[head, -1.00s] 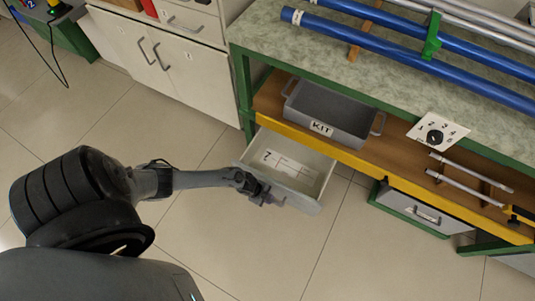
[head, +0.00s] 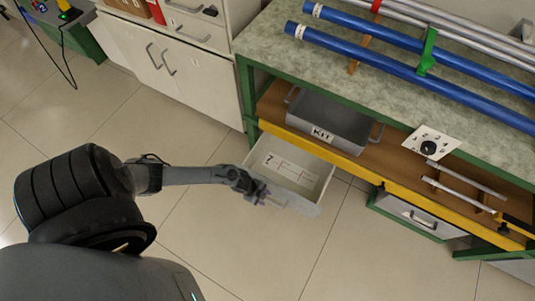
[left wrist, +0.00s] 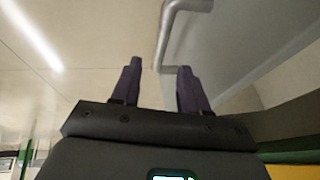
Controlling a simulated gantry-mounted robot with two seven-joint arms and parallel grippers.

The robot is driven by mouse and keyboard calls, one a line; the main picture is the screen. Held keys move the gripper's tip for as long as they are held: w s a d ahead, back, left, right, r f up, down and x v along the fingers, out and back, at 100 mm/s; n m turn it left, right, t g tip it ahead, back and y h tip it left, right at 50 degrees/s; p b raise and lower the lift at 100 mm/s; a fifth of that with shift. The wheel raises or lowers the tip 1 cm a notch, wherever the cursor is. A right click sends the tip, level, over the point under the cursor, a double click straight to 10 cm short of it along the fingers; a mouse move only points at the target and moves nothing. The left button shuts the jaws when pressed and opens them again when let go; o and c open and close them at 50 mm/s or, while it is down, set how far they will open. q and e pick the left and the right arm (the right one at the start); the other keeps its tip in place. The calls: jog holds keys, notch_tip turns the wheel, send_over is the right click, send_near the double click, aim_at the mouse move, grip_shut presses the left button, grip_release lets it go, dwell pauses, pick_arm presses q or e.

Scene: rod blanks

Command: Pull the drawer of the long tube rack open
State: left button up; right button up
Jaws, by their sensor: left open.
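The long tube rack (head: 275,41) is a green-framed bench with long blue tubes on its top. A pale drawer (head: 313,200) stands pulled out below its left part, and a card marked 7 lies inside. My left gripper (head: 273,200) is at the drawer's front, on its outer side. In the left wrist view the left gripper (left wrist: 160,76) is open with two dark fingers. The grey bar handle (left wrist: 170,38) runs just beyond the fingertips, and its lower bend lies near the gap between them; I cannot tell whether they touch. My right gripper is not in view.
A grey KIT bin (head: 326,123) sits on the rack's shelf above the drawer. A second drawer (head: 410,214) is shut farther right. A white cabinet (head: 200,85) stands left of the rack. The tiled floor (head: 365,260) in front is clear.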

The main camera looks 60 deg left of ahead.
pick_arm(q)
jog(key=p+v, duration=0.2)
jog(key=v, duration=0.2)
jog(key=shift+s+a+r, duration=0.1)
jog(key=shift+r, duration=0.15)
jog(key=shift+s, duration=0.1)
